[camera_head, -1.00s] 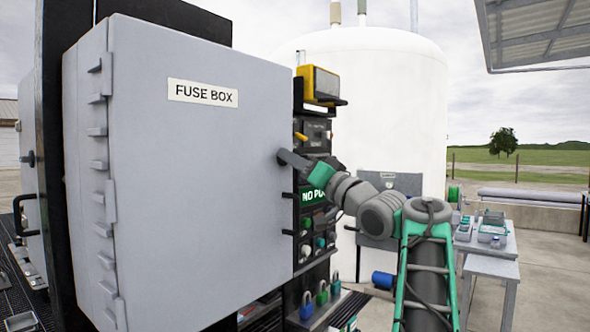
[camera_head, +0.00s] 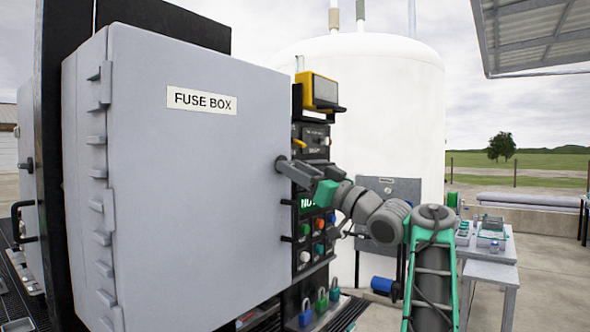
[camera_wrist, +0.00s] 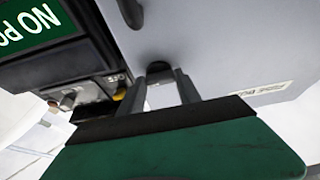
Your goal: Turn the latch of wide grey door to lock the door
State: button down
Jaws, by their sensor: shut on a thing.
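The wide grey door (camera_head: 205,200) of the fuse box faces me on the left in the head view, with a FUSE BOX label near its top. Its dark latch (camera_head: 281,164) sits at the door's right edge, about mid-height, and is mostly hidden by my gripper (camera_head: 294,172). My gripper reaches it from the right, slanting down from the latch, shut on it. In the wrist view the two fingers (camera_wrist: 168,86) straddle the dark latch (camera_wrist: 157,68) against the grey door face (camera_wrist: 225,50).
A panel with buttons (camera_head: 305,257) and a green sign stands right behind the door edge. A yellow device (camera_head: 320,90) is above it. Coloured padlocks (camera_head: 321,299) hang low. A white tank (camera_head: 385,110) is behind, and a table (camera_head: 489,270) stands at the right.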

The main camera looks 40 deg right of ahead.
jog(key=c, duration=0.8)
grip_release()
jog(key=shift+c, duration=0.2)
jog(key=b+v, duration=0.2)
jog(key=v, duration=0.5)
jog(key=shift+s+b, duration=0.3)
jog(key=shift+s, duration=0.05)
jog(key=shift+d+f, duration=0.1)
jog(key=shift+f, duration=0.05)
